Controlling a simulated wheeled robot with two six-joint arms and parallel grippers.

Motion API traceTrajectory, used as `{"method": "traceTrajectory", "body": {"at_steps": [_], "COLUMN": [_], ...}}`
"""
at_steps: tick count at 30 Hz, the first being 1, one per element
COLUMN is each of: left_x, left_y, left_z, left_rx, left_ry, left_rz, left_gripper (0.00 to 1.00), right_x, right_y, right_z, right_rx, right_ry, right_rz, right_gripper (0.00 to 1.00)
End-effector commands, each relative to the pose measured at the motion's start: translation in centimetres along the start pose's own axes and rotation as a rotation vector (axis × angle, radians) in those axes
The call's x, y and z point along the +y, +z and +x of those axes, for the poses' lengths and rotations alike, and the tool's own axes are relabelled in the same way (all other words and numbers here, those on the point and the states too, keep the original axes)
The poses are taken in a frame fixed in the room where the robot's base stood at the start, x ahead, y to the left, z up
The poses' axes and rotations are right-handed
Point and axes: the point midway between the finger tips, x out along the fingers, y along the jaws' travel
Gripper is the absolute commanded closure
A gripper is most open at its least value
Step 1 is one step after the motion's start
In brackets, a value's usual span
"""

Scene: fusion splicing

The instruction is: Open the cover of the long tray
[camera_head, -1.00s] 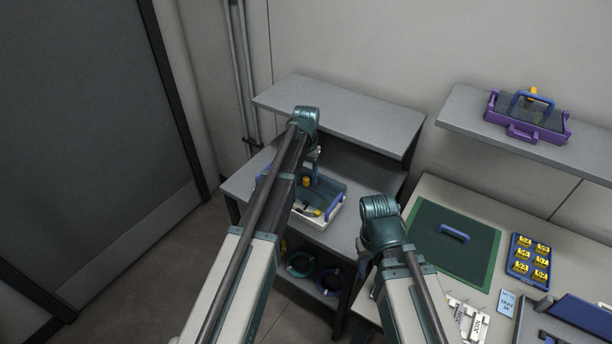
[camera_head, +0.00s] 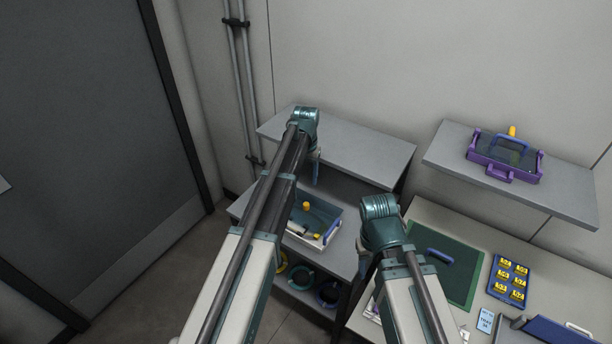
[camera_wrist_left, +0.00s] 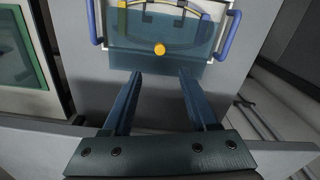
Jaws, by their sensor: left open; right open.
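A pale tray with blue side handles stands on the lower shelf; its translucent teal cover (camera_head: 324,213) has a yellow knob (camera_head: 306,206). In the left wrist view the cover (camera_wrist_left: 185,58) lies over the tray, with the knob (camera_wrist_left: 159,48) at its near edge and a blue handle (camera_wrist_left: 229,36) at the right. My left gripper (camera_wrist_left: 160,75) is open and empty, its fingertips just short of the knob in the picture; contact does not show. In the head view its fingers (camera_head: 316,166) are partly hidden by my arm. My right gripper (camera_head: 363,252) is mostly hidden behind its wrist.
A grey upper shelf (camera_head: 350,150) overhangs the tray's shelf. A purple tray (camera_head: 500,175) sits on the right wall shelf. A green panel with a blue handle (camera_head: 440,257) and a blue holder with yellow pieces (camera_head: 508,282) lie on the table. Cable coils (camera_head: 300,278) are below.

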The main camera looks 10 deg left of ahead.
Motion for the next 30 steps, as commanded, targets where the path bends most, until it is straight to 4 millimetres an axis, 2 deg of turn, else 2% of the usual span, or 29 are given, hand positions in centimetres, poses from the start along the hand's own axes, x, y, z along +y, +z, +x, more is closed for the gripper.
{"method": "traceTrajectory", "body": {"at_steps": [11, 14, 18, 21, 30], "left_x": [-0.1, -0.5, -1.5, -2.0, -2.5], "left_y": [0.2, 1.5, 3.8, 4.8, 5.2], "left_z": [-0.2, 0.3, 0.7, 0.6, 0.1], "left_rx": [0.005, 0.052, 0.191, 0.286, 0.390], "left_ry": [0.003, 0.032, 0.082, 0.094, 0.088], "left_rz": [0.006, 0.069, 0.235, 0.337, 0.446], "left_gripper": [0.41, 0.41, 0.41, 0.41, 0.41], "right_x": [0.0, 0.0, -0.1, -0.1, -0.2], "right_y": [0.0, 0.0, -0.1, -0.1, -0.1], "right_z": [-0.2, 0.3, 1.2, 1.6, 1.8], "right_rx": [0.000, 0.000, 0.000, 0.000, 0.000], "right_ry": [0.000, 0.000, 0.000, 0.000, 0.000], "right_rz": [0.000, 0.000, 0.000, 0.000, 0.001], "right_gripper": [0.50, 0.50, 0.50, 0.50, 0.50]}}
